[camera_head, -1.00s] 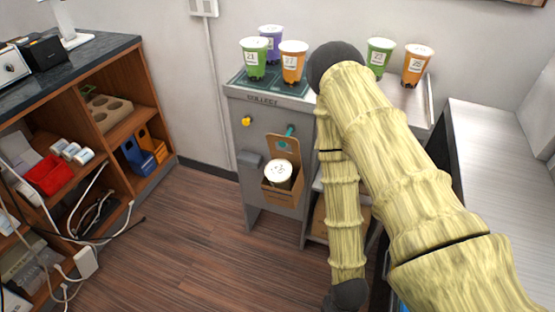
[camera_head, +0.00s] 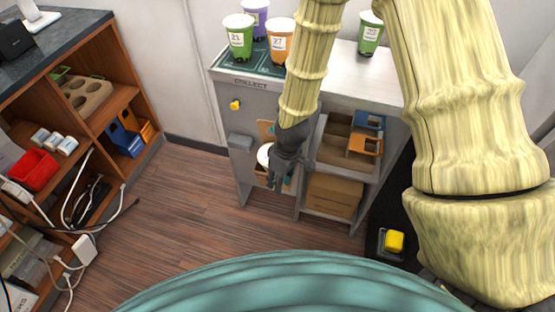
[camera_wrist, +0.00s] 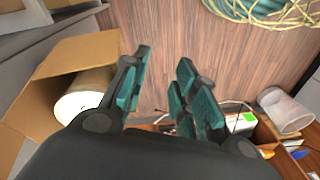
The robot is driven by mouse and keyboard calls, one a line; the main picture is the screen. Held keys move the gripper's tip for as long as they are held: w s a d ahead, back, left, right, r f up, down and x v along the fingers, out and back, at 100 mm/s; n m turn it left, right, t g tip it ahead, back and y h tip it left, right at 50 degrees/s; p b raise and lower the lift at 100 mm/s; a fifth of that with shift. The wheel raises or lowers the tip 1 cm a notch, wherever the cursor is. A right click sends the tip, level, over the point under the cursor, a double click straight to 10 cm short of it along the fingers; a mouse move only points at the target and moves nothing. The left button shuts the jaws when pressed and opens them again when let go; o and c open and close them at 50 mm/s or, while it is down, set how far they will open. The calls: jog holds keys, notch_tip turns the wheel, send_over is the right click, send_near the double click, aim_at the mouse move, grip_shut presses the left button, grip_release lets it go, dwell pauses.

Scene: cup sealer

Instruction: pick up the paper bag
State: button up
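The paper bag (camera_head: 265,128) is a brown carrier on the front of the grey stand, with a white-lidded cup (camera_head: 264,155) in it. My gripper (camera_head: 283,183) is in front of it and hides much of it in the head view. In the wrist view the bag (camera_wrist: 88,52) and the cup's lid (camera_wrist: 78,107) are at the left, beside the left finger. The gripper (camera_wrist: 164,62) is open, with only floor visible between its fingers. I cannot tell whether a finger touches the bag.
The collect stand (camera_head: 300,85) carries several lidded cups, among them green (camera_head: 239,37) and orange (camera_head: 280,42) ones. Its right shelves hold a cardboard box (camera_head: 332,195) and blue and orange carriers. A wooden shelf unit (camera_head: 125,90) stands left. Wooden floor between is clear.

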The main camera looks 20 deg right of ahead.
jog(key=w+d+r+n+h+p, duration=0.1)
jog(key=w+r, duration=0.3)
jog(key=r, duration=0.3)
jog(key=w+r+n+t+h+p, duration=0.1)
jog(key=w+r+n, duration=0.1)
jog(key=w+r, duration=0.35)
jog(key=w+d+r+n+h+p, duration=0.1)
jog(key=w+r, duration=0.1)
jog(key=r, duration=0.7)
jog(key=shift+w+d+f+p, duration=0.3)
jog(key=shift+f+p, duration=0.1)
jog(key=shift+f, duration=1.3)
jog(key=shift+w+d+f+p, duration=0.3)
jog(key=shift+f+p, duration=0.1)
jog(key=shift+f, duration=1.25)
jog(key=shift+w+d+f+p, duration=0.2)
jog(key=shift+d+f+p, duration=0.15)
jog(key=shift+f, duration=1.35)
grip_shut()
